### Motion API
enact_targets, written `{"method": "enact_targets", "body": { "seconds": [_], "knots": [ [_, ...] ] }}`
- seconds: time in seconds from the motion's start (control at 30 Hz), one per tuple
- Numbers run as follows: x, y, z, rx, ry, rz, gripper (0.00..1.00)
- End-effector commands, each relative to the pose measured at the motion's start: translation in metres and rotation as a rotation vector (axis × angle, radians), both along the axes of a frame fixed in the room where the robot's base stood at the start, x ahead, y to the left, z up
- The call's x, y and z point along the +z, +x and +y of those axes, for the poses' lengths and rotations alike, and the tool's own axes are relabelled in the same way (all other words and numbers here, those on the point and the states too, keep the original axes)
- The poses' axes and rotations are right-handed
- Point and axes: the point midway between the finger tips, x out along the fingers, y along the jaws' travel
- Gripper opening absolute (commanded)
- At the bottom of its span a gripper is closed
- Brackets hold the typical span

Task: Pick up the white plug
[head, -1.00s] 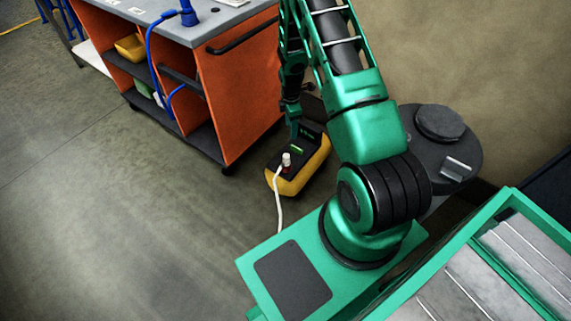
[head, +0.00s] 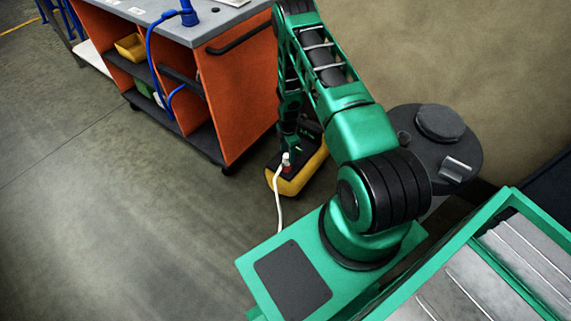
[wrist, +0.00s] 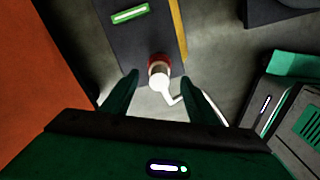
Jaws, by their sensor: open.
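The white plug (head: 286,158) stands upright at the near end of a yellow and black unit on the floor, with its white cord running down to the floor. In the wrist view the white plug (wrist: 159,78) sits on a red socket, and its cord bends off to the lower right. My gripper (wrist: 160,88) is open and empty, its two green fingers on either side of the plug in the picture. I cannot tell how far above it they are. In the head view my gripper (head: 289,150) is just above or behind the plug, partly hidden.
The yellow and black unit (head: 290,184) stands by an orange cart (head: 242,100) with a grey top, which rises close on the left. A dark round object (head: 440,125) is to the right. Open floor (head: 120,240) lies to the left.

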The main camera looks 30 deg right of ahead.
Motion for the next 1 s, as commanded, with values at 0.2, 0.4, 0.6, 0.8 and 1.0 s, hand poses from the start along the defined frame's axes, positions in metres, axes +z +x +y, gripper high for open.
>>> {"method": "enact_targets", "body": {
  "seconds": [0.2, 0.4, 0.6, 0.8, 1.0],
  "knots": [
    [-0.031, 0.001, 0.005, -0.002, 0.001, 0.001, 0.54],
    [-0.046, 0.001, 0.005, -0.002, 0.0, 0.0, 0.54],
    [-0.047, 0.001, 0.005, -0.001, 0.0, 0.0, 0.54],
    [-0.047, 0.001, 0.005, -0.001, 0.0, 0.0, 0.15],
    [-0.046, 0.002, 0.004, -0.001, 0.0, 0.0, 0.1]
  ]
}}
